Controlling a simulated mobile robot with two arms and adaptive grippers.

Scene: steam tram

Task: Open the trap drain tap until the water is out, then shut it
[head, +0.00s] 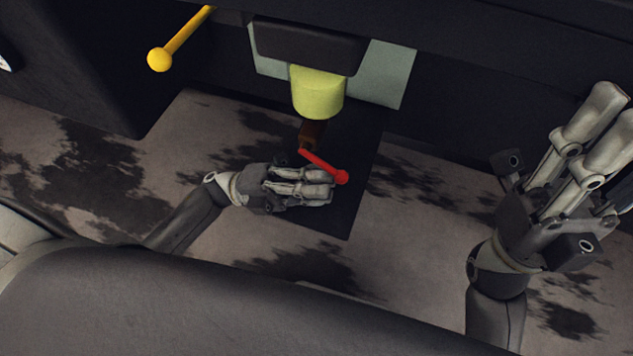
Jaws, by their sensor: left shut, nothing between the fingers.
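The drain tap's red lever (322,164) with a ball end slants down to the right from a brown fitting (312,133) below the yellow-green cylindrical trap (318,92). My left gripper (328,184) is shut and empty, with its fingertips close beside the lever's ball end. I cannot tell whether they touch it. No water shows coming out of the tap. My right gripper (612,128) is raised at the right, away from the tap, with its fingers pointing up; I cannot tell how far they are parted.
A yellow ball-ended lever (175,42) sticks out at the upper left beside a dark box-like housing (90,70). A dark plate (355,190) lies below the tap on the stained floor (420,240). A grey-green panel (388,75) is behind the trap. The floor between my grippers is clear.

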